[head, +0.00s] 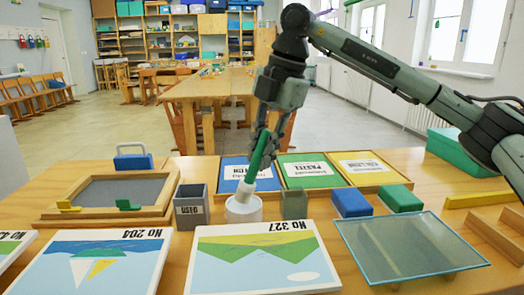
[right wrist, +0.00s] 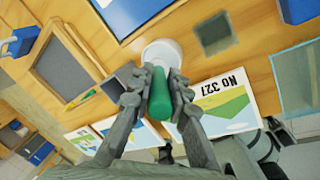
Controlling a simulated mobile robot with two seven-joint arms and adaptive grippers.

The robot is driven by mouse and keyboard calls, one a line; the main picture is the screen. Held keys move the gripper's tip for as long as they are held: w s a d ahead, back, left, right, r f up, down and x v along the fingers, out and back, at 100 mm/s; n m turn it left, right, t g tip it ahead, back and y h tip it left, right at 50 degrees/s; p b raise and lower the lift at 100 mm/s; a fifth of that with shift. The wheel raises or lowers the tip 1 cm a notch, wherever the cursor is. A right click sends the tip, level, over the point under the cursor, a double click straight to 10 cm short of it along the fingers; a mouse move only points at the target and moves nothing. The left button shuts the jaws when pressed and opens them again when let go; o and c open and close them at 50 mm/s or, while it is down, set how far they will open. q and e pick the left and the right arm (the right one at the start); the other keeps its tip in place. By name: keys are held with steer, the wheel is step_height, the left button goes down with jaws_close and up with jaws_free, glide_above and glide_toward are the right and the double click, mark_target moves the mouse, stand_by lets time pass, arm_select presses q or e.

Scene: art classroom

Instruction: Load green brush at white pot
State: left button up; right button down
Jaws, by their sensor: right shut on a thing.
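The green brush (head: 258,155) has a green handle and a pale lower end, and it leans slightly. My right gripper (head: 268,140) is shut on the green handle from above. The brush's pale end points down and overlaps the mouth of the white pot (head: 243,211); I cannot tell how deep it sits. In the right wrist view, the green brush (right wrist: 160,97) lies between the two fingers, with the white pot (right wrist: 163,50) just beyond it. My left gripper is not in view.
A grey bin (head: 190,208) stands left of the pot, and a grey-green block (head: 294,204) stands right of it. Blue (head: 351,203) and green (head: 400,198) blocks lie further right. Picture card No 327 (head: 262,258) is in front; labelled trays (head: 312,170) are behind.

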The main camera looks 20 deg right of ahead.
steer(key=shift+f+b, duration=0.3)
steer(key=shift+f, duration=0.2)
stand_by(0.8)
steer(key=shift+r+p, duration=2.8)
steer(key=shift+r, duration=0.8)
steer(key=shift+f, duration=0.1)
